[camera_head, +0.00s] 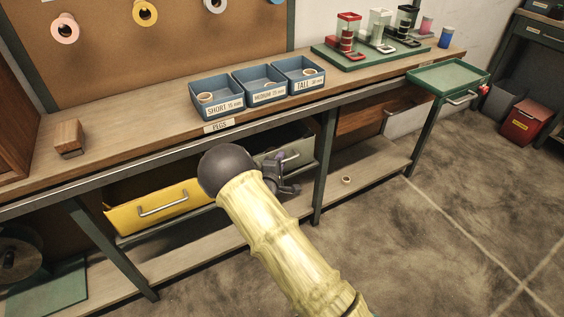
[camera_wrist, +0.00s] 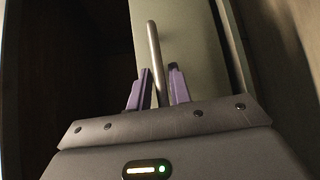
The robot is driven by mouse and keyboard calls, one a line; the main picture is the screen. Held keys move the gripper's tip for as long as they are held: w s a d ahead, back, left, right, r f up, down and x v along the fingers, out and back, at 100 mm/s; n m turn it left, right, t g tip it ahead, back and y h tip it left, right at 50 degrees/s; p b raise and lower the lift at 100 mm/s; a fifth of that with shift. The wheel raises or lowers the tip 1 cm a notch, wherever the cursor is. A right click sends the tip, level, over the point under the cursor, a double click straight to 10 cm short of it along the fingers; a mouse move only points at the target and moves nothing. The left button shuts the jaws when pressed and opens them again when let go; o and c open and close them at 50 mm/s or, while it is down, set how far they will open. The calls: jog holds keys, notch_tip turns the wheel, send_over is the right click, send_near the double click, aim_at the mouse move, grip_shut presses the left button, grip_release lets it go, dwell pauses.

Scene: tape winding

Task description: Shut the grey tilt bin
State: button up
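The grey tilt bin (camera_head: 301,146) sits under the bench, right of the yellow bin. Its front leans out, with a dark gap behind it; how far is hard to tell, as my arm hides its left part. Its metal bar handle (camera_head: 291,157) faces the room. The grey front (camera_wrist: 190,40) lies beyond.
The yellow bin (camera_head: 165,207) stands out to the left. A bench leg (camera_head: 324,165) is close on the right. The benchtop (camera_head: 150,128) overhangs the bins and a lower shelf (camera_head: 365,165) runs below. Open floor (camera_head: 450,230) lies to the right.

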jog(key=shift+o, duration=0.9)
jog(key=shift+d, duration=0.1)
jog(key=shift+s, duration=0.1)
jog(key=p+v, duration=0.4)
jog(key=v, duration=1.3)
